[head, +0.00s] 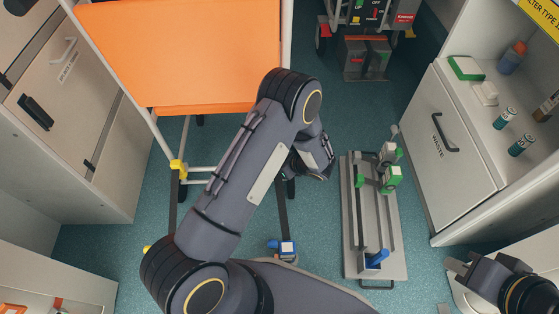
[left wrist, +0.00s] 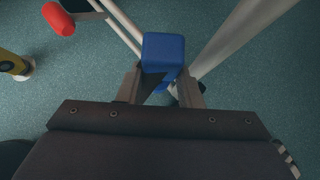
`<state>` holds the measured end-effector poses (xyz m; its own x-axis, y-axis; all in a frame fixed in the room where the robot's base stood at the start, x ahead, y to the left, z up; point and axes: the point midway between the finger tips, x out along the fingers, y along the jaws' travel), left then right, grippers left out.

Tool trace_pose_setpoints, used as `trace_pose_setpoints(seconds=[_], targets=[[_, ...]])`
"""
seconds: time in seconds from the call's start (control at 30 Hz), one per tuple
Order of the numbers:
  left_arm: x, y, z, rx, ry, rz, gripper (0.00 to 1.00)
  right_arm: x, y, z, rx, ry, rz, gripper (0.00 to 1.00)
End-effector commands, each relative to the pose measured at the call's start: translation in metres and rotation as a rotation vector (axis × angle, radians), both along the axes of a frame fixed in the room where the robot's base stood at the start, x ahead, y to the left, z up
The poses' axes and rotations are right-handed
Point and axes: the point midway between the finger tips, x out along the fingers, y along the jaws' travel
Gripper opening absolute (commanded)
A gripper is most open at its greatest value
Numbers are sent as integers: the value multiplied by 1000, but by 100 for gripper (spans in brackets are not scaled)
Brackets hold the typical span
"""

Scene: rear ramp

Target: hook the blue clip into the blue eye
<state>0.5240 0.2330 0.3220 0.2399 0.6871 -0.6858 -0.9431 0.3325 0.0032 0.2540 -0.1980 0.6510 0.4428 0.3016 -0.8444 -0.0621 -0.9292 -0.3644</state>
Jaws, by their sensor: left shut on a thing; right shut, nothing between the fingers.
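In the left wrist view a blue block (left wrist: 163,50), which I take as the blue clip, sits between the fingers of my left gripper (left wrist: 160,86). The gripper is shut on it. In the head view my left gripper (head: 316,165) is beside the orange-topped frame, its fingertips and the clip mostly hidden by my own arm. I cannot make out the blue eye for certain. A blue fitting with a white face (head: 287,248) stands on the floor, below a dark strap (head: 283,215). My right gripper (head: 457,269) is shut and empty at the lower right.
The orange-topped frame (head: 185,55) stands at upper left, with a yellow fitting (head: 178,167). A grey board (head: 393,245) carries green parts (head: 391,176) and a blue part (head: 377,258). White rails (left wrist: 232,38) and a red cylinder (left wrist: 58,19) are near my left gripper. Cabinets line both sides.

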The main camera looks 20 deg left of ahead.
Motion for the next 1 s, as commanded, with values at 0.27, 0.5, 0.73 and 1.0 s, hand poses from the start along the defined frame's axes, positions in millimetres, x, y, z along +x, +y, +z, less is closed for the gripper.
trace_pose_setpoints(seconds=[0.27,0.5,0.73,1.0], targets=[[0,0,0,0,0,0,8,0,0,-1,0,0,0,0],[0,0,0,0,0,0,8,0,0,-3,0,0,0,0],[0,0,-1,0,0,0,8,0,0,-4,0,0,0,0],[0,0,-7,0,0,0,8,0,0,-10,0,0,0,0]])
